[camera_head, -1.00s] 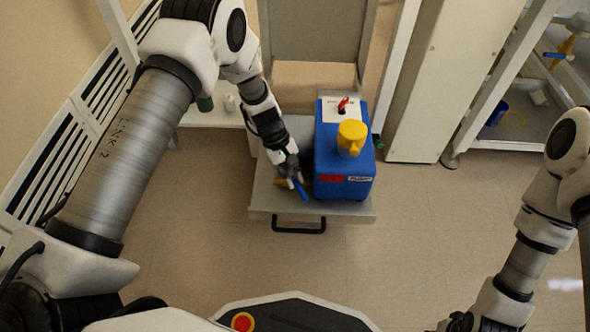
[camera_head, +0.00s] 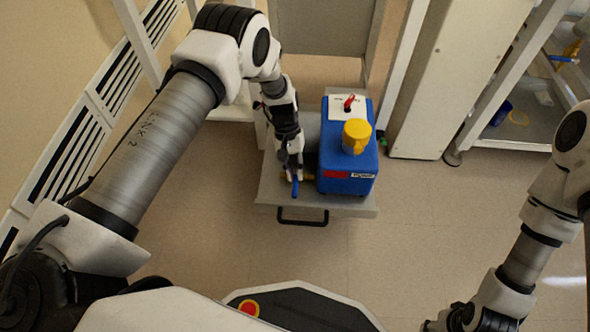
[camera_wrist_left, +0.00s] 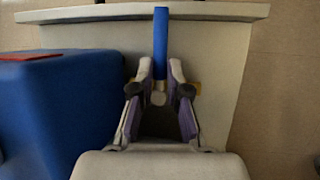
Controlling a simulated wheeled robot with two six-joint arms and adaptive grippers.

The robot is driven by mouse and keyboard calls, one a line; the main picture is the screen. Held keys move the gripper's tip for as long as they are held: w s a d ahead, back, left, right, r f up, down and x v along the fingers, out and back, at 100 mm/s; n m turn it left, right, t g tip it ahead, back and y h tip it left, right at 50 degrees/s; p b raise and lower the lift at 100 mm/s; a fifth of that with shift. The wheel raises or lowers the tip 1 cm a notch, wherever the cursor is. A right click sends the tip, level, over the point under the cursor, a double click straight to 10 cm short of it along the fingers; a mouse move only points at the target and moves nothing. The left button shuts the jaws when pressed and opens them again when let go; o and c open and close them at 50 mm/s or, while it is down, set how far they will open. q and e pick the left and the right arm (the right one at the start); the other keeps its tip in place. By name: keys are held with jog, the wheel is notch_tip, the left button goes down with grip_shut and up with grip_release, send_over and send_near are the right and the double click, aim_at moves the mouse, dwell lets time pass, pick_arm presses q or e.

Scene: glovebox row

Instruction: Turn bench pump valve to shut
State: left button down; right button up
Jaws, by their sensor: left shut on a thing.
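The valve has a blue lever handle (camera_head: 296,187) and a small brass body (camera_head: 309,178), low at the left side of the blue pump (camera_head: 345,160). My left gripper (camera_head: 295,172) is shut on the handle. In the left wrist view the blue handle (camera_wrist_left: 161,45) stands between the two fingers (camera_wrist_left: 160,80), its free end toward the tray edge. Brass shows on both sides behind the fingertips; the rest of the valve is hidden. My right gripper (camera_head: 436,325) is partly in view at the bottom edge, away from the pump; its fingers are unclear.
The pump has a yellow cap (camera_head: 356,136) and a red switch (camera_head: 349,103) on top. It stands on a grey tray (camera_head: 270,190) with a black front handle (camera_head: 302,219). A white cabinet post (camera_head: 425,90) stands to the right. The floor in front is clear.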

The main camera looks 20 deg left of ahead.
pick_arm(q)
jog(key=c, duration=1.2)
grip_release()
jog(key=shift+o, duration=0.2)
jog(key=v, duration=1.2)
